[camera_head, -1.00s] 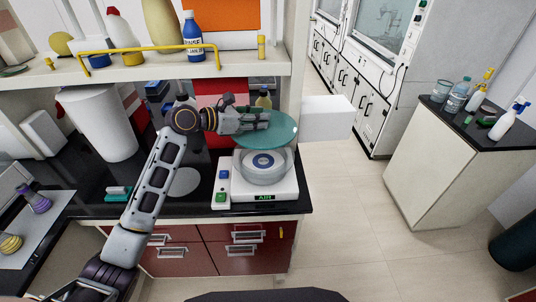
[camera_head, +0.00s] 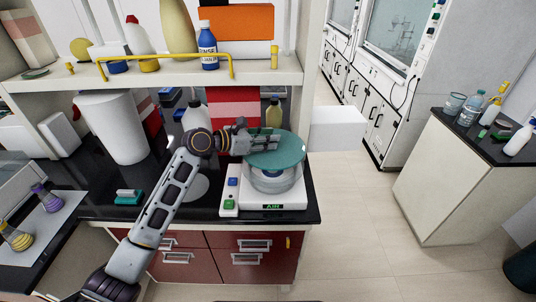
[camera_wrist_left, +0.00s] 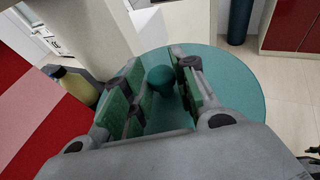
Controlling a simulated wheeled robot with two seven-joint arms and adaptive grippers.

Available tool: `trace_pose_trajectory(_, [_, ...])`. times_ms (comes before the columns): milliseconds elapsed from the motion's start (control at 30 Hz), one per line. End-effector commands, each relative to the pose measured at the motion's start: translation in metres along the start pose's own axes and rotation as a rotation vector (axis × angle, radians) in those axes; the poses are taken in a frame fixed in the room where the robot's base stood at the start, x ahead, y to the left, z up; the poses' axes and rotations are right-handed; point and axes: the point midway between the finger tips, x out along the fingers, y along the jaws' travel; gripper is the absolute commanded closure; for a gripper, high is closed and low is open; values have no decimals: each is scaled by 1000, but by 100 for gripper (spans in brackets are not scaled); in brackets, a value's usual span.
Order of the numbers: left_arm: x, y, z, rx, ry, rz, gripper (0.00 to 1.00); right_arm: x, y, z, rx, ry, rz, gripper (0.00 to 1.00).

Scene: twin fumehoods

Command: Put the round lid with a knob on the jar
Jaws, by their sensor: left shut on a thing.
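The round teal lid (camera_head: 288,157) is held by its knob in my left gripper (camera_head: 268,143). In the left wrist view the lid (camera_wrist_left: 238,88) spreads out beyond the fingers, and its knob (camera_wrist_left: 161,80) sits between the two green finger pads (camera_wrist_left: 160,88). The clear glass jar (camera_head: 275,183) stands on a white balance. The lid is directly over the jar and hides most of its rim. I cannot tell whether the lid touches the rim. My right gripper is not in view.
The white balance (camera_head: 290,201) stands near the front right edge of the black bench. A shelf (camera_head: 180,76) with bottles hangs above the arm.

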Motion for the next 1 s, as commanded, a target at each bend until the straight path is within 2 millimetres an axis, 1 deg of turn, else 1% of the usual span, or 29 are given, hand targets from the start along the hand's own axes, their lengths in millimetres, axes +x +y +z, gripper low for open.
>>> trace_pose_trajectory(133, [2,0,-8,0,-1,1,100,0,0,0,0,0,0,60])
trace_pose_trajectory(433, [2,0,-8,1,-2,1,100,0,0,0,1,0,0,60])
trace_pose_trajectory(533, [3,0,-11,0,-1,0,100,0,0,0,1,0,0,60])
trace_pose_trajectory(667, [7,0,-22,-1,-1,0,100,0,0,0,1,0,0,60])
trace_pose_trajectory(900, [15,0,-49,-1,-1,1,100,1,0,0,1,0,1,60])
trace_pose_trajectory(1000, [17,0,-54,0,-3,1,100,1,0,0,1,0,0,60])
